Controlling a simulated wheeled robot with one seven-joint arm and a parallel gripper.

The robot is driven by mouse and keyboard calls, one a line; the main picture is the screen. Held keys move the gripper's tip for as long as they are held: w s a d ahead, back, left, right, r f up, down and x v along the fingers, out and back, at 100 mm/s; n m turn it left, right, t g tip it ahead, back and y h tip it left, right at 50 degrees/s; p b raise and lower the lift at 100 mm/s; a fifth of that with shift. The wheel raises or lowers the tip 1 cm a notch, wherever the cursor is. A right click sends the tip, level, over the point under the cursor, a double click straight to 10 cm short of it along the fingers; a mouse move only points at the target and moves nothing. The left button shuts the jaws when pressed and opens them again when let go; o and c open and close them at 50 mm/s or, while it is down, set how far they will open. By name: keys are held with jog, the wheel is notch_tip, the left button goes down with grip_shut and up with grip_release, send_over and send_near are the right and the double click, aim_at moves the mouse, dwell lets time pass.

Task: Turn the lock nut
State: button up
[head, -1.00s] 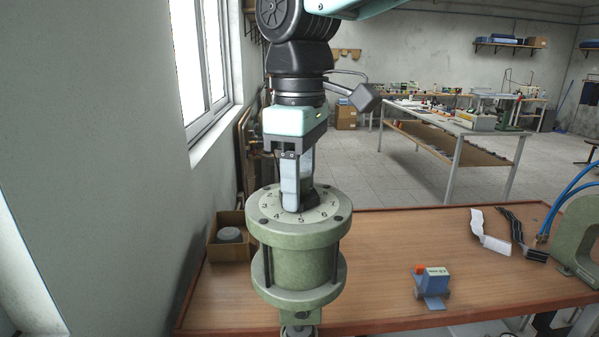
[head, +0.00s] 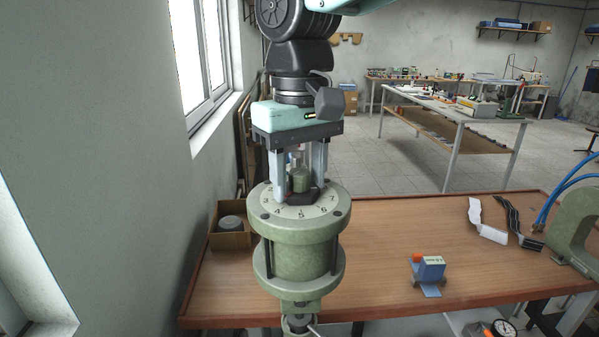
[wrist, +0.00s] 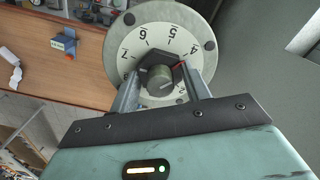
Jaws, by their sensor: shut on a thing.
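The lock nut (head: 299,198) is a dark hexagonal nut lying on the numbered dial (head: 279,210) on top of the pale green cylinder body (head: 305,262). The fingers partly hide the nut's sides.
A cardboard box (head: 231,240) with a grey round part stands left on the wooden bench (head: 385,240). A small blue device (head: 429,272) lies to the right. A green frame (head: 577,235) with blue hoses is at the right edge. A wall is close on the left.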

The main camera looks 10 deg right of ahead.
dwell(0.4)
jog(key=o, duration=1)
notch_tip(320, 180, up, 18)
jog(key=b, duration=0.1)
jog(key=shift+f, duration=0.25)
